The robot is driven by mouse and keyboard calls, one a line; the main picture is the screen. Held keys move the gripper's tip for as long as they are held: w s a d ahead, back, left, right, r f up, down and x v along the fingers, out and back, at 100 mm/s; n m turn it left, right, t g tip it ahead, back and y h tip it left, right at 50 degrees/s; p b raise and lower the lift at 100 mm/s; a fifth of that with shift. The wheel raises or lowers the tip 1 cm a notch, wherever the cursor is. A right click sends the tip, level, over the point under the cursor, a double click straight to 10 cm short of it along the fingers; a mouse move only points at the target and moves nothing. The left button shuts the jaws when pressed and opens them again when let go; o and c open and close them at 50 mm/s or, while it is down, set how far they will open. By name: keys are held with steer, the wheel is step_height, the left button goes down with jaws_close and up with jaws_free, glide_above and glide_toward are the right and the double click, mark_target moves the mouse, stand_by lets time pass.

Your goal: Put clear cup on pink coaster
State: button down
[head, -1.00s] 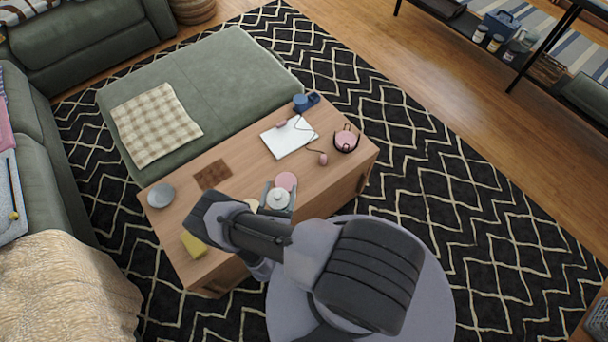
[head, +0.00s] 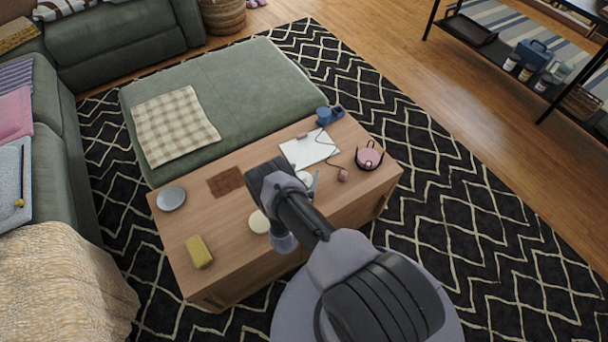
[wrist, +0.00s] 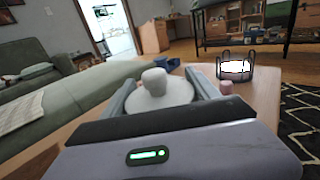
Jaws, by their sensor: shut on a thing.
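In the head view the cup (head: 304,178) shows only in part, beside my arm, over the right half of the wooden table. Whether it touches anything below is hidden. The pink coaster does not show now; my arm and the cup cover that area.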

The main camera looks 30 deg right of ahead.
steer(key=shift+c, duration=1)
jaws_free()
steer(key=shift+s+r, duration=0.1)
steer(key=p+v, duration=0.4)
steer(key=v, duration=0.8)
